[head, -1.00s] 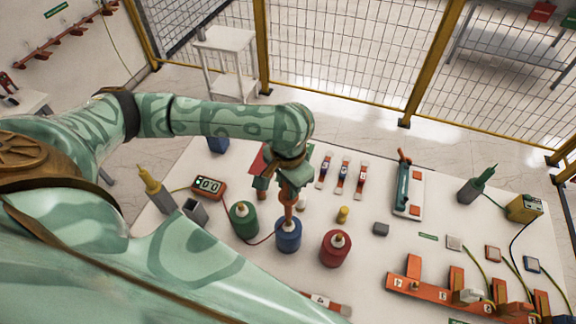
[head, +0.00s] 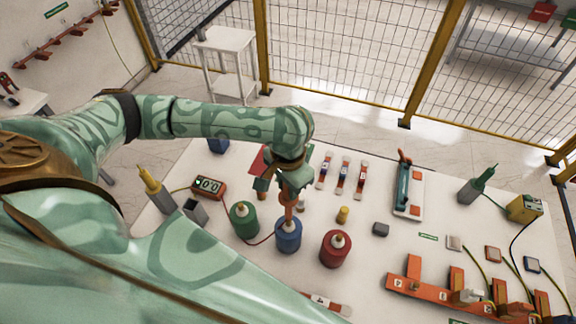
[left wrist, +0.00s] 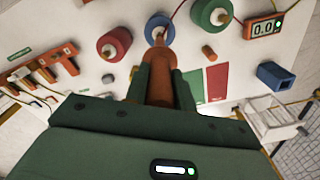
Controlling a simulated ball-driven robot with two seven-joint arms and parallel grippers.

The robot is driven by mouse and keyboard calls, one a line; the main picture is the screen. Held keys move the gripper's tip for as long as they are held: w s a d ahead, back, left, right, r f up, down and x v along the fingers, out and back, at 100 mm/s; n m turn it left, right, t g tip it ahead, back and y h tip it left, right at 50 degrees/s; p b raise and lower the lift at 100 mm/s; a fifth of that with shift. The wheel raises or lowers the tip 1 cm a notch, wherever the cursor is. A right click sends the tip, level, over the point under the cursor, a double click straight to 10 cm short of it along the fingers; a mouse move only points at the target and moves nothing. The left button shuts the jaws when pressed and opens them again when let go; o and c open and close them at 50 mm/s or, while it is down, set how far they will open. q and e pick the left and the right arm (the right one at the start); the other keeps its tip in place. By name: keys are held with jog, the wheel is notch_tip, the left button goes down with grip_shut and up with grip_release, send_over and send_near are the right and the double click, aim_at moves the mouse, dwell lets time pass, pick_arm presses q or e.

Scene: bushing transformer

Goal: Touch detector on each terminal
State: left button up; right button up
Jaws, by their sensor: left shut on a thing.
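My left gripper (head: 283,192) is shut on the orange-brown rod-shaped detector (head: 289,212), which also shows between the fingers in the left wrist view (left wrist: 160,88). The detector points down at the top of the blue bushing (head: 288,238). In the left wrist view its tip overlaps the terminal of the blue bushing (left wrist: 160,24); I cannot tell whether they touch. The green bushing (head: 243,224) stands to the left and the red bushing (head: 335,252) to the right, both upright with bare terminals showing. My right gripper is not in view.
An orange meter (head: 208,187) with a digital display stands left of the bushings. A yellow-tipped probe (head: 155,188) stands at the left edge. An orange rack (head: 425,287) lies front right.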

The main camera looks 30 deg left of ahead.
pick_arm(q)
jog(key=shift+f, duration=0.3)
dwell(0.9)
jog(key=shift+r, duration=5)
